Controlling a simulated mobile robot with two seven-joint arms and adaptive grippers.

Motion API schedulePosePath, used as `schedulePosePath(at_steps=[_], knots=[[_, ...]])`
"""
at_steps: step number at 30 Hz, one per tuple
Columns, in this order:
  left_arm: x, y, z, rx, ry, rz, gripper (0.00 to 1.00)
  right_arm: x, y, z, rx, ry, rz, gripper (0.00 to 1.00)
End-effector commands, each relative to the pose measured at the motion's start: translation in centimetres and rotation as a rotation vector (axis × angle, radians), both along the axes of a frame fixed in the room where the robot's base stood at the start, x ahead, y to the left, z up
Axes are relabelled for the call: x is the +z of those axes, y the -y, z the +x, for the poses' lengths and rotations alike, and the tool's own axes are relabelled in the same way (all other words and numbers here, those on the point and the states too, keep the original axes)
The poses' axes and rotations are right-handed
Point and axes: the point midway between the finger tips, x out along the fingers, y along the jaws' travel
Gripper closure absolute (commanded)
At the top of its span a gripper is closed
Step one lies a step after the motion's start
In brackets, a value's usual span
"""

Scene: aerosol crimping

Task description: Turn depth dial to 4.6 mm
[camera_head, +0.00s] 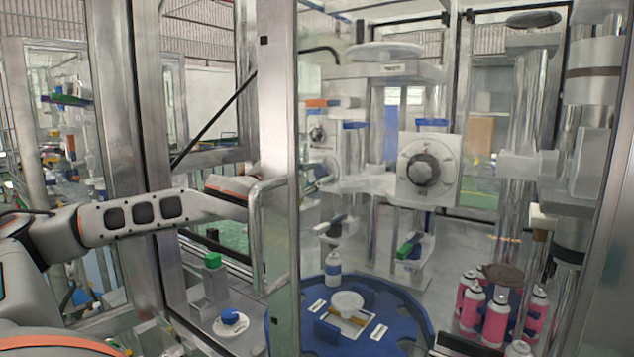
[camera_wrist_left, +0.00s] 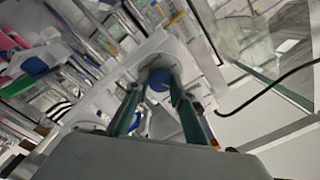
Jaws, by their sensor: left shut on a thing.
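In the head view my left arm reaches in from the left, behind a metal door post. Its gripper (camera_head: 318,178) is small and partly hidden by the post, at the left side of the crimping machine. In the left wrist view the gripper's two green fingers (camera_wrist_left: 159,74) close in on a round knob (camera_wrist_left: 158,63) at a pale housing, with a blue part between the fingers. Its scale cannot be read. A large dark dial (camera_head: 423,170) on a white marked plate faces the head camera, to the right of the gripper and apart from it. My right gripper is not in view.
The metal post (camera_head: 278,190) with a bar handle (camera_head: 257,235) stands in front of the arm. A blue turntable (camera_head: 285,327) lies below, with a white bottle (camera_head: 333,269) at its back. Several pink cans (camera_head: 496,316) stand at the right. A smaller dial (camera_head: 317,133) is above the gripper.

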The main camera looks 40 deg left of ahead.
Motion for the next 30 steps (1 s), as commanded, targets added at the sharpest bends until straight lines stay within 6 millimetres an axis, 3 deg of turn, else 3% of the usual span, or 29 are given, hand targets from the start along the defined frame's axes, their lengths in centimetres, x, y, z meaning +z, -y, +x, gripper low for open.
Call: schedulePosePath(at_steps=[6, 15, 30], knots=[[-0.4, 0.0, 0.1, -0.001, 0.022, -0.206, 0.99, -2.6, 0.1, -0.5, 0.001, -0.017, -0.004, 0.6], [-0.3, 0.0, 0.1, -0.001, 0.052, -0.49, 0.99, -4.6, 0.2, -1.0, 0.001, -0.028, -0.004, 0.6], [-0.1, 0.0, 0.0, -0.001, 0.1, -0.919, 0.99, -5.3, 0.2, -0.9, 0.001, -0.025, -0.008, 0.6]])
